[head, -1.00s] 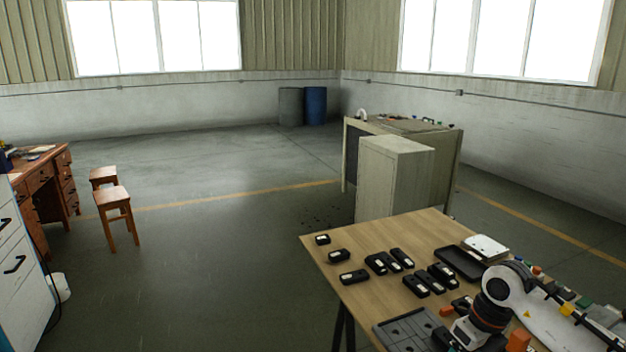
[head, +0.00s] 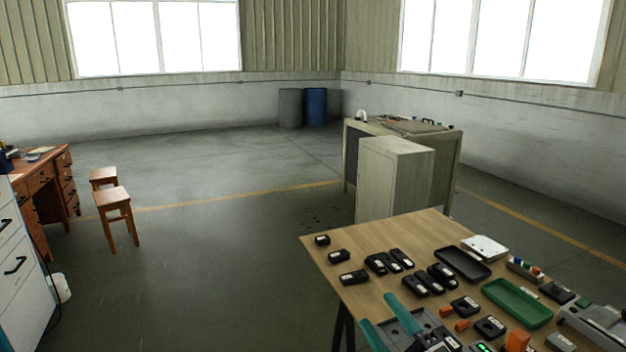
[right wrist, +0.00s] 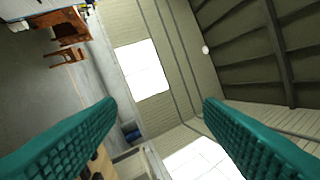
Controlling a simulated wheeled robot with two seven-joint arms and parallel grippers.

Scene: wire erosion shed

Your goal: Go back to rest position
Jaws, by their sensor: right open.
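My right gripper (head: 377,309) shows at the bottom of the head view, in front of the table's near part. Its two teal fingers are spread and point up and away, with nothing between them. In the right wrist view the open fingers (right wrist: 159,102) frame the far wall, windows and roof, with the room tilted. The rest of the right arm is mostly out of the head view. My left gripper is in neither view.
The wooden table (head: 330,258) holds several black labelled devices (head: 354,277), a black tray (head: 462,264), a green tray (head: 517,302) and a white item (head: 485,247). A pale cabinet (head: 385,185) stands behind.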

